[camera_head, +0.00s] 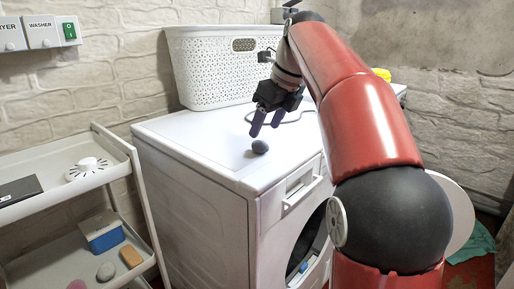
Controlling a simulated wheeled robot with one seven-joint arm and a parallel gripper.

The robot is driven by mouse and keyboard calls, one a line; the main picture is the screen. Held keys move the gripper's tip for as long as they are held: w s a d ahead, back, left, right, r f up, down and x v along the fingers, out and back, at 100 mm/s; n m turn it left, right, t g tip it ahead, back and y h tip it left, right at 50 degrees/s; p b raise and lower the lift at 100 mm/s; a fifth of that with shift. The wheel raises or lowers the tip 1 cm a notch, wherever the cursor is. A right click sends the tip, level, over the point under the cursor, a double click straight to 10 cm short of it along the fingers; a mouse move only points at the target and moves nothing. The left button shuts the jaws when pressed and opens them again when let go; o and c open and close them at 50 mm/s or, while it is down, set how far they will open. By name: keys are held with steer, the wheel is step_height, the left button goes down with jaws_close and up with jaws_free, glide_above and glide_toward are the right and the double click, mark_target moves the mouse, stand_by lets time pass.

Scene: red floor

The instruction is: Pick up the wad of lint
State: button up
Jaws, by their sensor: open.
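A small dark grey rounded lump, which looks like the wad of lint (260,147), lies on the white top of the washing machine (190,134), near its front edge. My gripper (264,131) points down just above and behind the lump. Its two dark fingers are apart with nothing visible between them. The fingertips look close to the lump, but I cannot tell whether they touch it. My red arm reaches in from the right and covers part of the machine.
A white perforated laundry basket (213,80) stands at the back of the machine. A pale cable (292,119) lies behind my gripper. A white shelf cart (60,185) stands at left, holding several small items. The machine top's left part is clear.

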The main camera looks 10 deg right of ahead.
mark_target(261, 141)
steer(key=b+x, duration=0.1)
steer(key=x, duration=0.3)
steer(key=shift+f, duration=0.45)
